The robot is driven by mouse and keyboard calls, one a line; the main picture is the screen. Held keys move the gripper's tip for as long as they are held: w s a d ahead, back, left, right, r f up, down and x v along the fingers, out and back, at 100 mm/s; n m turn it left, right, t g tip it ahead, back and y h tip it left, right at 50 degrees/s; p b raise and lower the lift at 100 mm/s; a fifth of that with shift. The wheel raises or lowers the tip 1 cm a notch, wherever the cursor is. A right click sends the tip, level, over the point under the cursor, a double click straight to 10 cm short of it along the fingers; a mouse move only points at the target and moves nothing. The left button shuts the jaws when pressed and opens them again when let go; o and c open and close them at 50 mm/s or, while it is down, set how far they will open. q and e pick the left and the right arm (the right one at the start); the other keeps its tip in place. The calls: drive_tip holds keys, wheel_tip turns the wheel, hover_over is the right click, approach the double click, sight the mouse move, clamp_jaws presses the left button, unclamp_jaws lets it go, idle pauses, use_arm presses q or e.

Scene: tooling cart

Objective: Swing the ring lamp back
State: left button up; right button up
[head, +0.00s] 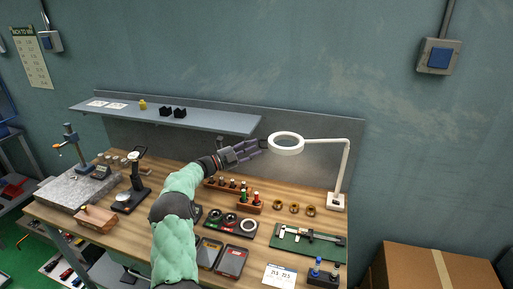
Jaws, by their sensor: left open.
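The white ring lamp (286,150) hangs over the back of the wooden bench, level with the shelf's right end. Its thin white arm (326,141) runs right from the ring, then bends down to a small base (337,201) at the bench's right back corner. My left gripper (262,146) reaches in from the left and is open. Its fingertips are close to the ring's left edge; I cannot tell whether they touch it. My right gripper is not in view.
A grey shelf (210,119) runs along the back panel. Wooden blocks with small tools (249,204), brass rings (294,207) and a green mat (288,244) with a caliper lie below the lamp. A cardboard box (437,270) stands right of the bench.

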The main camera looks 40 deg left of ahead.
use_arm(q)
drive_tip(key=v, duration=0.9)
drive_tip(key=shift+s, duration=0.4)
drive_tip(key=shift+a, duration=0.15)
